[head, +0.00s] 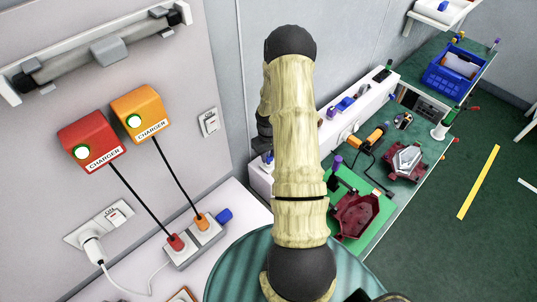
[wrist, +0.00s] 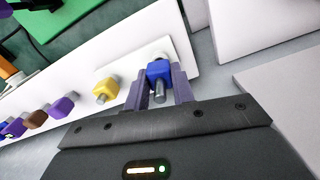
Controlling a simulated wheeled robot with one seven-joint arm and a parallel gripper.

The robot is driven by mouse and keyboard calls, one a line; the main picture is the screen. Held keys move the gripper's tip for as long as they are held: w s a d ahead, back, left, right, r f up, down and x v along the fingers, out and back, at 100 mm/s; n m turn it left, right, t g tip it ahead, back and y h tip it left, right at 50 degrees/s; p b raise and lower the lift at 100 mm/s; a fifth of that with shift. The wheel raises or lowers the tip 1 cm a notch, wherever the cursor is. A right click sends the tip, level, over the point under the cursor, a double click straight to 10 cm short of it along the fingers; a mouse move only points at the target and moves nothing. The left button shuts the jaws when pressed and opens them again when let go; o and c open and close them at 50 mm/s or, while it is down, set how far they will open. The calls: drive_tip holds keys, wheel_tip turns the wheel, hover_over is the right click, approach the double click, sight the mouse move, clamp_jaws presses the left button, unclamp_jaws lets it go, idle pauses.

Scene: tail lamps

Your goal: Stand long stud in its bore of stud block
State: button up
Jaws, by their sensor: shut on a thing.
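My gripper (wrist: 157,92) is in the lower middle of the wrist view, with a purple-grey finger on each side of a blue piece. It is shut on this blue piece (wrist: 159,70), which has a short metal pin pointing toward the camera. I cannot tell for sure whether it is the long stud. A white strip (wrist: 122,48) lies behind it, and I cannot tell whether the piece touches it. I cannot make out the stud block or its bore in either view. In the head view my arm hides most of the gripper.
The strip carries a yellow piece (wrist: 106,90), a purple piece (wrist: 64,105) and a brown piece (wrist: 36,118). In the head view, a dark red tray (head: 357,216) and a blue crate (head: 456,72) stand on the green bench. Red (head: 88,141) and orange (head: 140,112) chargers hang at left.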

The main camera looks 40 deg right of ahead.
drive_tip(key=shift+f, duration=0.35)
drive_tip(key=shift+f+b, duration=0.35)
drive_tip(key=shift+b, duration=0.1)
drive_tip(key=shift+f, duration=0.2)
drive_tip(key=o, duration=1.1)
drive_tip(key=shift+r, duration=0.1)
wheel_tip(320, 180, up, 17)
drive_tip(key=b, duration=0.4)
drive_tip(key=shift+r+b, duration=0.15)
drive_tip(key=shift+b, duration=0.25)
